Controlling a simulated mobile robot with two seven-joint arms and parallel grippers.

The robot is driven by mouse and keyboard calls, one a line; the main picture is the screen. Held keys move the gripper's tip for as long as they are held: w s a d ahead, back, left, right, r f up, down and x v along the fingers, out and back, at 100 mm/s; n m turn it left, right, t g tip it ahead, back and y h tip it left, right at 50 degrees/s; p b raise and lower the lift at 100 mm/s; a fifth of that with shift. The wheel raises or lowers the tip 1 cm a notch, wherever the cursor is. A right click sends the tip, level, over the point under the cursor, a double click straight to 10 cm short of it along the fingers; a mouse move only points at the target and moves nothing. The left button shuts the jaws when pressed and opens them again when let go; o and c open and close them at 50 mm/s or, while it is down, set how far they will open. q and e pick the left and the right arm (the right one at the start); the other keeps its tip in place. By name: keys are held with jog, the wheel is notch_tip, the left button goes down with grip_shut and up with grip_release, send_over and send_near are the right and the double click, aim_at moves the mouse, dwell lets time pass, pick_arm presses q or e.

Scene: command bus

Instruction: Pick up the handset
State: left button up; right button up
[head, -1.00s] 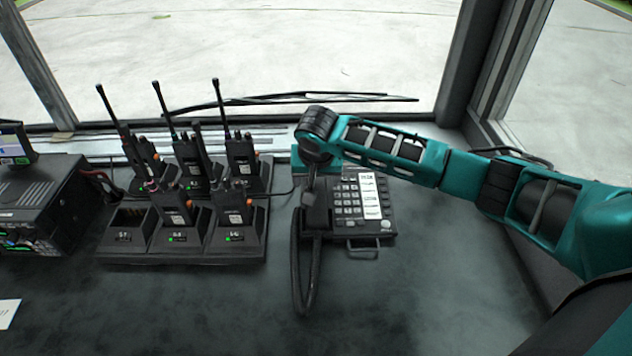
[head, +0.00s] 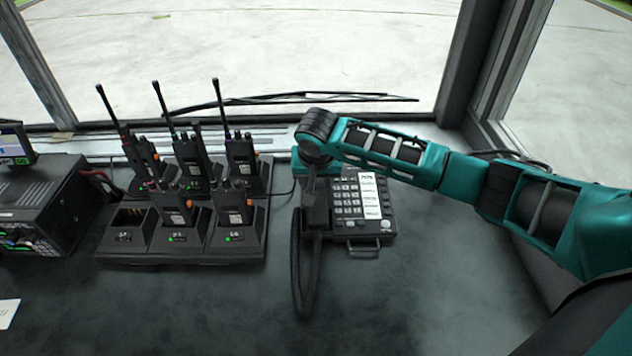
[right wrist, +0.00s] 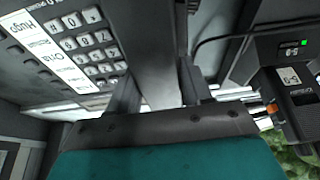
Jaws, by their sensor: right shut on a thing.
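The black handset (head: 317,212) lies on the left side of the desk phone (head: 362,207), with its coiled cord (head: 297,270) looping down onto the desk. My right gripper (head: 311,172) reaches down over the handset's far part and hides some of it. In the right wrist view, the handset (right wrist: 152,45) runs between the two fingers of my right gripper (right wrist: 156,92), which is shut on it. The handset still looks low at the phone; I cannot tell whether there is a gap under it. My left gripper is not in view.
A charger rack (head: 180,257) with several upright two-way radios stands left of the phone. A black radio unit (head: 40,205) is at the far left. The windscreen ledge lies behind the phone. The desk (head: 420,300) in front is clear.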

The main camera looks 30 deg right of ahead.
jog(key=shift+c, duration=1.3)
